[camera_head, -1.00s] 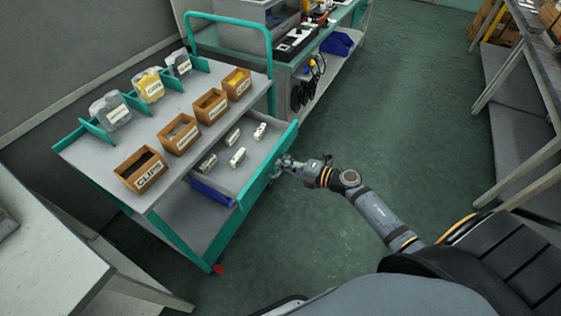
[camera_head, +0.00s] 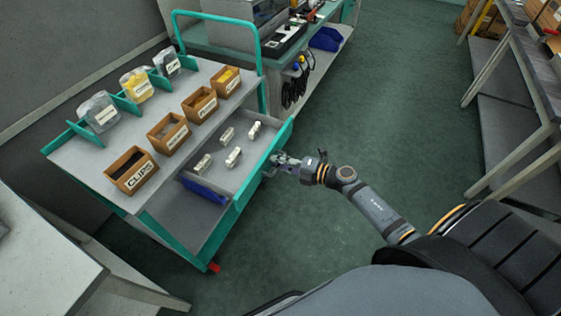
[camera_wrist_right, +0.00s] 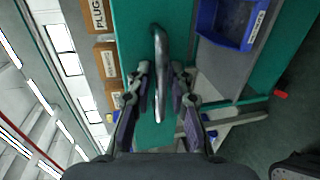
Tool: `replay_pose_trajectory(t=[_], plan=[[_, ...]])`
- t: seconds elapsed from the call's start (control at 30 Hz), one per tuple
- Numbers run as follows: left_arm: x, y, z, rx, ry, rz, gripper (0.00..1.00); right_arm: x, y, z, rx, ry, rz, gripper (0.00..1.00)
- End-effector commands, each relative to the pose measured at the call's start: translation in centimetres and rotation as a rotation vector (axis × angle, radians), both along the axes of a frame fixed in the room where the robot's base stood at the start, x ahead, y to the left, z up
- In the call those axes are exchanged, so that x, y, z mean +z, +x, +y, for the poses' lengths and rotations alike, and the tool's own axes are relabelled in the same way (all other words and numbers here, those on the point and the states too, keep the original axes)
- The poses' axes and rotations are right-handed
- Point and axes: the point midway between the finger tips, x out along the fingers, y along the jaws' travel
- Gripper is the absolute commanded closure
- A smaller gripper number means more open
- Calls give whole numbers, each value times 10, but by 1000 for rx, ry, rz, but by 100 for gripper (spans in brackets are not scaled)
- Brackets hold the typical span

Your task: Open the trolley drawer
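The trolley (camera_head: 95,163) stands at the left, with its drawer (camera_head: 215,172) pulled out towards my right arm. Several small pale parts lie in the drawer. My right gripper (camera_head: 275,163) is at the teal drawer front (camera_head: 284,136). In the right wrist view, the metal handle (camera_wrist_right: 160,60) runs between the two fingers of my right gripper (camera_wrist_right: 161,92). The fingers are apart, with a visible gap on each side of the handle. My left gripper is not in view.
Open boxes, one labelled clips (camera_head: 131,171), and clear bins (camera_head: 98,112) stand on the trolley top. A blue bin (camera_head: 205,191) sits below the drawer. A bench (camera_head: 60,262) is at the lower left, a rack (camera_head: 510,100) at the right. The green floor between is clear.

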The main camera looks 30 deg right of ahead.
Motion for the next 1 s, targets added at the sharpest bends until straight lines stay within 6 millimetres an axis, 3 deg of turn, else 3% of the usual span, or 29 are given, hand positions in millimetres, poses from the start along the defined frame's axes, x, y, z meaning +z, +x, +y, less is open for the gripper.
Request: replay_pose_trajectory(t=[0.13,0.6,1.0], plan=[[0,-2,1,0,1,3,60,1,-9,-7,2,-5,2,80],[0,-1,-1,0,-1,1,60,18,-74,-57,5,-6,4,80],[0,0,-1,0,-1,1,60,25,-92,-72,1,-2,0,80]])
